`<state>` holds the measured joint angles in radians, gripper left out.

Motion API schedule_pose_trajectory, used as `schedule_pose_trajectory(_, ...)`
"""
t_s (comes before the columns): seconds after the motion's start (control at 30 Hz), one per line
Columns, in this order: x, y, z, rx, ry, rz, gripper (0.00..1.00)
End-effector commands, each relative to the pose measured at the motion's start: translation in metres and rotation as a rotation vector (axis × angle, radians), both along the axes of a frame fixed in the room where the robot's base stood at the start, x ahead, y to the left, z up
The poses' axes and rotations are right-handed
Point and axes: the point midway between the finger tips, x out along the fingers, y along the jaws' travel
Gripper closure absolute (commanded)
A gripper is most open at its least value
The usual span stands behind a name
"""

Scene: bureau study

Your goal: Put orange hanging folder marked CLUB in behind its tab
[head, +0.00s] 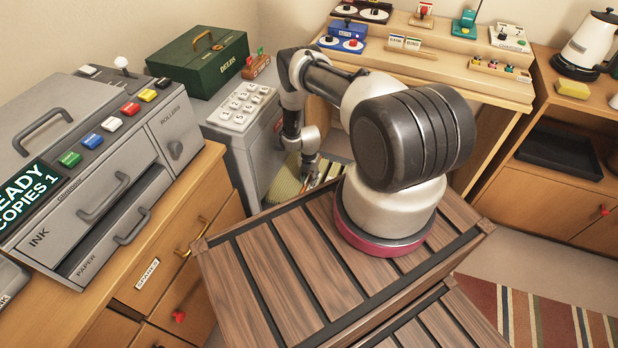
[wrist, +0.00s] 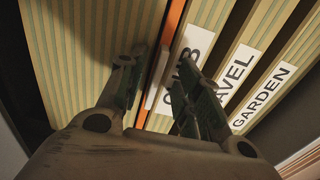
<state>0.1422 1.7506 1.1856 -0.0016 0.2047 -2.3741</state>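The orange folder (wrist: 172,32) shows in the wrist view as a thin upright strip, with a small white patch on its right side. It stands between the striped green-yellow file (wrist: 85,40) on the left and the white label (wrist: 190,50), whose letters look like CLUB but are partly covered by a finger. My gripper (wrist: 155,82) is open, one finger on each side of the orange strip, with gaps showing. The folder's lower part is hidden. In the head view my gripper (head: 308,172) reaches down into the open file drawer, over the striped files (head: 286,187).
Labels TRAVEL (wrist: 238,75) and GARDEN (wrist: 262,95) stand close on the right. The grey cabinet with a keypad (head: 240,112) borders the drawer. The wooden desk (head: 470,75) is behind, and the grey copier (head: 100,160) is at left.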

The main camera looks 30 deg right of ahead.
Motion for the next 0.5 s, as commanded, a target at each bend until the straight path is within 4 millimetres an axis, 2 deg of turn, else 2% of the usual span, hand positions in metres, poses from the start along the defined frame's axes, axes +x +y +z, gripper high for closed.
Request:
schedule_pose_trajectory(0.17, 0.0, 0.0, 0.008, 0.001, 0.001, 0.0, 0.65)
schedule_pose_trajectory(0.27, 0.0, 0.0, 0.024, 0.0, 0.0, 0.0, 0.65)
schedule_pose_trajectory(0.5, 0.001, 0.0, 0.079, 0.0, 0.0, 0.0, 0.65)
